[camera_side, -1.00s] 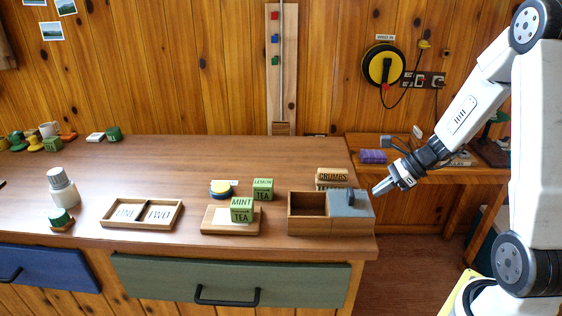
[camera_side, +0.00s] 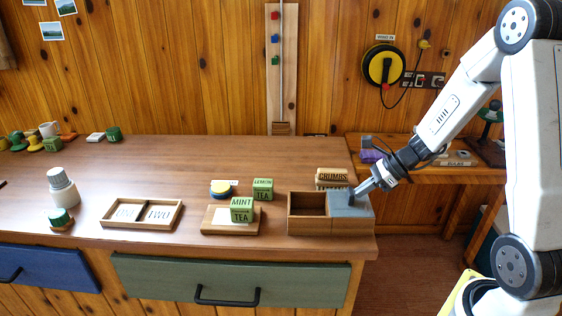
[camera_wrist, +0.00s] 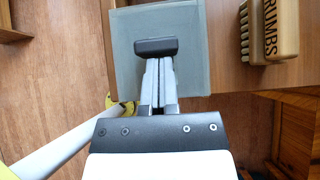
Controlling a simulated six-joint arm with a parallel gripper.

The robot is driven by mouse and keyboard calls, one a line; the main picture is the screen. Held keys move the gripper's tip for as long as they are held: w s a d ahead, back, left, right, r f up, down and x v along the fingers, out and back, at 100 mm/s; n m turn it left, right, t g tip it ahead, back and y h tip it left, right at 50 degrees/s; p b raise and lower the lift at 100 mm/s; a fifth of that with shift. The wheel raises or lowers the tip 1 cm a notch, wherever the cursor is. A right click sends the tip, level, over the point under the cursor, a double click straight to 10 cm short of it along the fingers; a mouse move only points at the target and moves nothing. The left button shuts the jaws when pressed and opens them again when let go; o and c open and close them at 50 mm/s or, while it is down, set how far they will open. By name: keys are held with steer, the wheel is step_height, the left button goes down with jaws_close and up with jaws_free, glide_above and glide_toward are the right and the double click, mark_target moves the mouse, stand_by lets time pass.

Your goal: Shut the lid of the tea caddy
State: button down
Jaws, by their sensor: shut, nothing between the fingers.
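The tea caddy (camera_side: 309,226) is a wooden box at the right front of the counter. Its grey-blue lid (camera_side: 362,209) covers the right part and leaves the left compartment open. The lid also shows in the wrist view (camera_wrist: 190,58), with a dark knob (camera_wrist: 155,46) on it. My gripper (camera_side: 358,191) is shut and empty. Its fingertips are at the right side of the knob, very close to it or touching; I cannot tell which. A green mint tea box (camera_side: 242,210) and a lemon tea box (camera_side: 263,189) stand left of the caddy.
A crumbs brush (camera_side: 332,176) lies behind the caddy and also shows in the wrist view (camera_wrist: 272,30). A wooden board (camera_side: 218,222) holds the mint tea box. A two-compartment tray (camera_side: 108,218) lies farther left. The counter's right edge is close to the caddy.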

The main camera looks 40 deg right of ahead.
mark_target(337, 201)
steer(key=w+a, duration=0.7)
stand_by(0.3)
steer(key=shift+s+d, duration=1.3)
steer(key=shift+d, duration=0.05)
steer(key=v, duration=1)
steer(key=shift+s, duration=0.1)
